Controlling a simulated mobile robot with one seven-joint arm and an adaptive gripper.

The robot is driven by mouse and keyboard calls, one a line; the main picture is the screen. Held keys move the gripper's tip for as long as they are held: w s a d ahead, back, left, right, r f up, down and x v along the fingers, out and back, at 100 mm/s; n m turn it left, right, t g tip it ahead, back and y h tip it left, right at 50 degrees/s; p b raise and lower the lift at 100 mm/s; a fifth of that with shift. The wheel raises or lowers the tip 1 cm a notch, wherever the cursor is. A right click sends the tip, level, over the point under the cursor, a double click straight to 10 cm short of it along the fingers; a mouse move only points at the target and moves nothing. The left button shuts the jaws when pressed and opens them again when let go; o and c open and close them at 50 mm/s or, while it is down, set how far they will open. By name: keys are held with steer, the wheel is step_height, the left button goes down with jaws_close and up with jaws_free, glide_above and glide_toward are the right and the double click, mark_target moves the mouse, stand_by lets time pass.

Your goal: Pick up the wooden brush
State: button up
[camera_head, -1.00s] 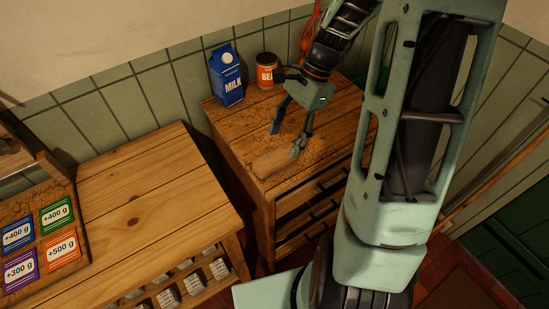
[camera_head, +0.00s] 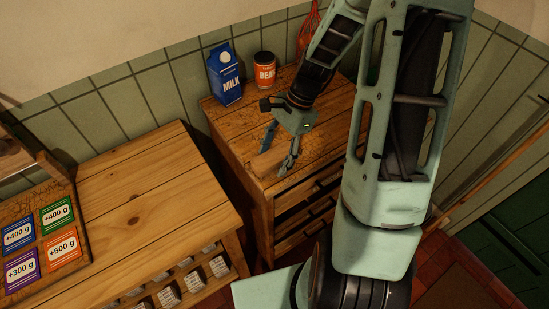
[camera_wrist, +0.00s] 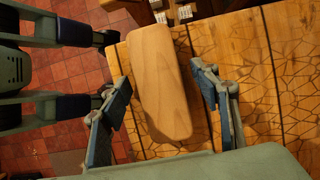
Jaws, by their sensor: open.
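The wooden brush (camera_wrist: 162,85) is a pale, rounded wooden block lying on the cabinet top (camera_wrist: 265,60). In the wrist view it lies between the two fingers of my gripper (camera_wrist: 165,105), with a gap on each side. My gripper is open, with its fingers pointing down around the brush. In the head view the brush (camera_head: 266,163) shows between the fingertips of my gripper (camera_head: 276,160), partly hidden by them. I cannot tell the exact height of the fingertips above the cabinet top.
A blue milk carton (camera_head: 225,76) and an orange can (camera_head: 264,70) stand at the back of the cabinet. A separate wooden table (camera_head: 140,215) is at the left, holding a board with coloured weight cards (camera_head: 60,247). A dark gap separates table and cabinet.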

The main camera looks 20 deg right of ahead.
steer(key=shift+f, duration=0.25)
steer(key=shift+c, duration=0.3)
steer(key=c, duration=1.2)
steer(key=shift+r, duration=0.1)
